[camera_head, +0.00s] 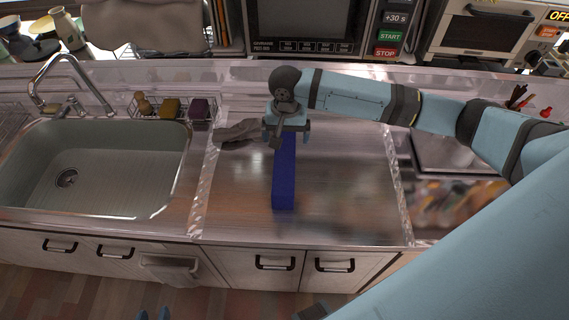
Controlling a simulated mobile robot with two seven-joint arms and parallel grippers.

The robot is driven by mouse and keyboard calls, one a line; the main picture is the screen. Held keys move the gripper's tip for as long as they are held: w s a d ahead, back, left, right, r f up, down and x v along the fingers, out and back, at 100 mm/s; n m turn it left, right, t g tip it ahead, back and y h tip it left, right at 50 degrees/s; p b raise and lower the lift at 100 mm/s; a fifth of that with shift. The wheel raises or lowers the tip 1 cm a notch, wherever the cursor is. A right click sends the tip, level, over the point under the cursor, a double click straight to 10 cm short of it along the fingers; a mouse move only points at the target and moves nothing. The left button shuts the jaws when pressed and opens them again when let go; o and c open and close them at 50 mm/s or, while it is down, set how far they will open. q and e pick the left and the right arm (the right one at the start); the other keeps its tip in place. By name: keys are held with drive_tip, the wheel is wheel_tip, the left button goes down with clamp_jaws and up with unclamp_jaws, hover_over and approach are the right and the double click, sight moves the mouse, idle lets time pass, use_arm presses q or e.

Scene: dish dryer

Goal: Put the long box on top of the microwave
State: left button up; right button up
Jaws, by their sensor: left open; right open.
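The long box (284,187) is dark blue and lies on the metal counter, its length running from near to far. My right gripper (287,136) is over the far end of the box, open, with a finger on each side; whether the fingers touch it I cannot tell. The microwave (305,46) stands behind the counter at the top of the view, with START and STOP buttons on its right side; its top is out of view.
A sink (95,168) with a faucet (70,85) is on the left. A grey cloth (237,132) lies left of the box, and a wire rack (172,108) with sponges stands behind the sink. A toaster oven (482,35) is at the upper right. The counter around the box is mostly clear.

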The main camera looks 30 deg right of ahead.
sight(284, 159)
wheel_tip(284, 159, down, 8)
drive_tip(key=shift+r, duration=0.1)
drive_tip(key=shift+a+f+p, duration=0.15)
drive_tip(key=shift+f+p, duration=0.1)
drive_tip(key=shift+f, duration=1.15)
drive_tip(key=shift+a+f+p, duration=0.1)
drive_tip(key=shift+f+p, duration=0.1)
drive_tip(key=shift+f, duration=1.15)
drive_tip(key=c, duration=1.2)
drive_tip(key=shift+r, duration=0.1)
wheel_tip(284, 159, up, 20)
drive_tip(key=s+r+n+p, duration=0.1)
drive_tip(key=s+n, duration=0.1)
drive_tip(key=s+a+r+n+p, duration=0.1)
drive_tip(key=s+r+n, duration=0.1)
drive_tip(key=s+a+r+n+p, duration=0.1)
drive_tip(key=s+n, duration=0.1)
drive_tip(key=shift+s+a+r, duration=0.15)
drive_tip(key=shift+a+r, duration=0.05)
drive_tip(key=shift+r, duration=0.2)
